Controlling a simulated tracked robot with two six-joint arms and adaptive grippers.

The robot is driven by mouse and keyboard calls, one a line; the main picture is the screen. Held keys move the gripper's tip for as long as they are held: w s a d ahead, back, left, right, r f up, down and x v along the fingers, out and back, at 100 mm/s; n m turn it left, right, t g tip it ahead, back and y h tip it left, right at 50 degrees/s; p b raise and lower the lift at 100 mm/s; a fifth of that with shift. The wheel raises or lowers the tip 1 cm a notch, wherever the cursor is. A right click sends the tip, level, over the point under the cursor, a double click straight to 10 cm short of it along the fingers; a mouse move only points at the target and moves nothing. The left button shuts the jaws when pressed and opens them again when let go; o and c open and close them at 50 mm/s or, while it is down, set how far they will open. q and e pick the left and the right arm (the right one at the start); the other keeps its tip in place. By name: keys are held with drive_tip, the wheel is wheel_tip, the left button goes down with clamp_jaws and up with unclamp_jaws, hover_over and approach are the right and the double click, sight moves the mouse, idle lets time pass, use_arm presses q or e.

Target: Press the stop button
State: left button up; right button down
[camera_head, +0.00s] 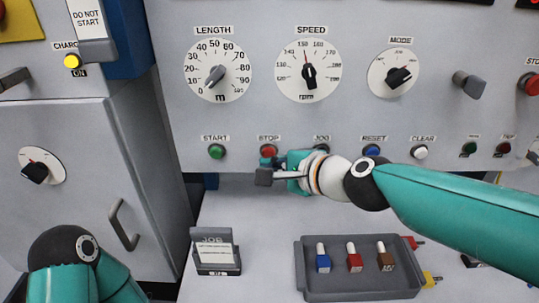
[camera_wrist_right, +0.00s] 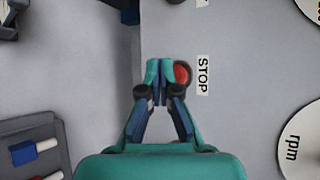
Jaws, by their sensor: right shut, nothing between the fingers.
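The red stop button (camera_head: 268,150) sits on the grey panel under its STOP label, between the START and JOG labels. My right gripper (camera_head: 274,167) is in front of the panel, just below the button, and partly covers its lower edge. In the right wrist view the gripper (camera_wrist_right: 160,72) is shut and empty. The stop button (camera_wrist_right: 183,73) shows there right beside the fingertips, partly behind one of them. I cannot tell whether the fingertips touch it. My left arm shows at the lower left of the head view, its gripper out of view.
A green START button (camera_head: 216,151) is to the left; a blue RESET button (camera_head: 372,150) and white CLEAR button (camera_head: 420,152) are to the right. Dials sit above. A grey tray (camera_head: 360,285) with bobbin-like pieces and a job-card holder (camera_head: 216,258) stand below.

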drive_tip(key=shift+s, duration=0.1)
drive_tip(key=shift+s, duration=2.45)
idle(1.9)
